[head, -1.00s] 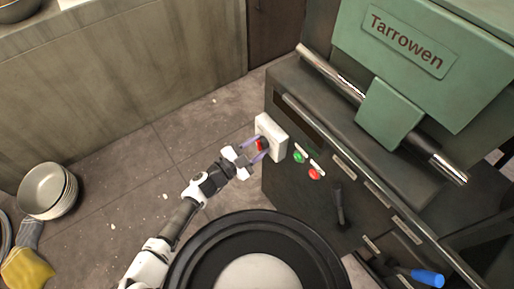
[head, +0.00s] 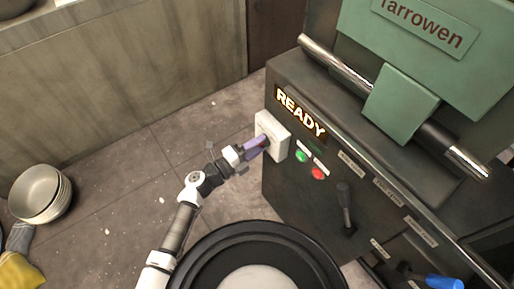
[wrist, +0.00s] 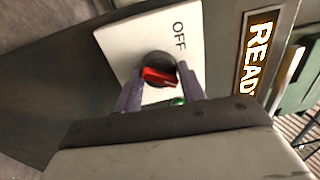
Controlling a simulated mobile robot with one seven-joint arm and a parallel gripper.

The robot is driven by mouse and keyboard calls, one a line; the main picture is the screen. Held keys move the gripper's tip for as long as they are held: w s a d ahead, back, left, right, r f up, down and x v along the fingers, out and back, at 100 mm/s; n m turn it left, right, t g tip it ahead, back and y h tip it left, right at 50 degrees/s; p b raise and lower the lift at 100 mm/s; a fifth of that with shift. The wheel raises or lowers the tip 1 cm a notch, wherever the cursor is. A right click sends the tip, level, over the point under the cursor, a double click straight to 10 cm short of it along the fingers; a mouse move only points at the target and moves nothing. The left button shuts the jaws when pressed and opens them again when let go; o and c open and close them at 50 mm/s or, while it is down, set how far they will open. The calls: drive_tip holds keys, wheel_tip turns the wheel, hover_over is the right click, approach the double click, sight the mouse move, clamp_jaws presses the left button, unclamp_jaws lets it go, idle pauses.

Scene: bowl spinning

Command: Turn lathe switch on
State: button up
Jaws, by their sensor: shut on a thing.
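The lathe switch is a white box (head: 276,125) on the left end of the dark lathe front. In the wrist view its white plate (wrist: 122,42) carries the word OFF, and its black round knob has a red handle (wrist: 160,76). My gripper (head: 261,144) is at the knob, with its two purple fingers on either side and shut on it. The fingers hide most of the knob in the head view. The lathe's display (head: 301,113) is lit and reads READY; it also shows in the wrist view (wrist: 257,55).
Right of the switch are a green button (head: 302,156), a red button (head: 318,173) and a black lever (head: 345,207). A blue handle (head: 443,283) is at the lower right. Stacked bowls (head: 40,193) sit at the far left.

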drive_tip(key=shift+f+m+b, duration=0.15)
drive_tip(key=shift+m+b, duration=0.3)
drive_tip(key=shift+m, duration=0.65)
drive_tip(key=o, duration=0.9)
drive_tip(key=shift+o, duration=0.2)
drive_tip(key=shift+r, duration=0.2)
